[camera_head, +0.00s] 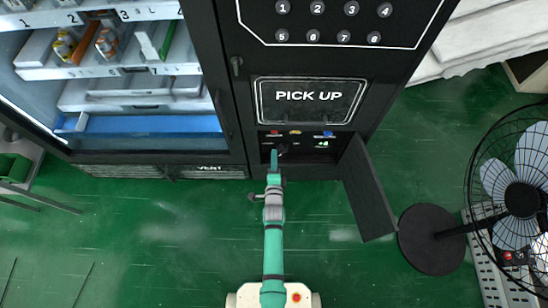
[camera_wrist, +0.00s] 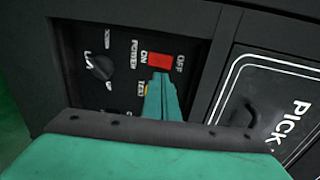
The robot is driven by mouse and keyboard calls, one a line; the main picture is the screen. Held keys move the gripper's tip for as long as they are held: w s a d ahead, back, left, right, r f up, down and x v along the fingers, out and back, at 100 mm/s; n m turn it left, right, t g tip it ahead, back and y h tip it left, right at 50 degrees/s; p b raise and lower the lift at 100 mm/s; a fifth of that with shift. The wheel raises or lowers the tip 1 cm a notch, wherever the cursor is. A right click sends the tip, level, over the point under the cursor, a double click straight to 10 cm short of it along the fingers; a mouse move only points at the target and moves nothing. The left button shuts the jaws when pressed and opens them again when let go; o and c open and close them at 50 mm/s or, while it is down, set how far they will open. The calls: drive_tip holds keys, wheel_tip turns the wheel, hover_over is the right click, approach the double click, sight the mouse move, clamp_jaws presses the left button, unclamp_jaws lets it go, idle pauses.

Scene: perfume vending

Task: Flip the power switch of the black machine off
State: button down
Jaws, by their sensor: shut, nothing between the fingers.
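The black machine (camera_head: 225,90) stands ahead, with an open compartment under its pick-up hatch. Inside is a control panel (camera_head: 300,154). The red power switch (camera_wrist: 160,62) is on this panel, between the OFF and ON labels in the wrist view. It also shows small in the head view (camera_head: 273,132). Which way it is set I cannot tell. My gripper (camera_wrist: 161,78) is shut and empty, its tips at the near edge of the red switch. Whether they touch it I cannot tell. In the head view my gripper (camera_head: 274,155) reaches into the compartment's left part.
A black knob (camera_wrist: 100,67) sits beside the switch, and a yellow button (camera_wrist: 141,88) is partly hidden by my fingers. The compartment door (camera_head: 368,190) hangs open to the right. A standing fan (camera_head: 520,198) is at the far right.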

drive_tip(key=w, duration=1)
drive_tip(key=shift+w+d+f, duration=0.15)
drive_tip(key=shift+w+f, duration=0.2)
drive_tip(key=shift+a, duration=0.25)
drive_tip(key=shift+r, duration=0.1)
drive_tip(key=shift+w+d+r+g, duration=0.1)
drive_tip(key=shift+w+g, duration=0.15)
drive_tip(key=shift+g, duration=0.15)
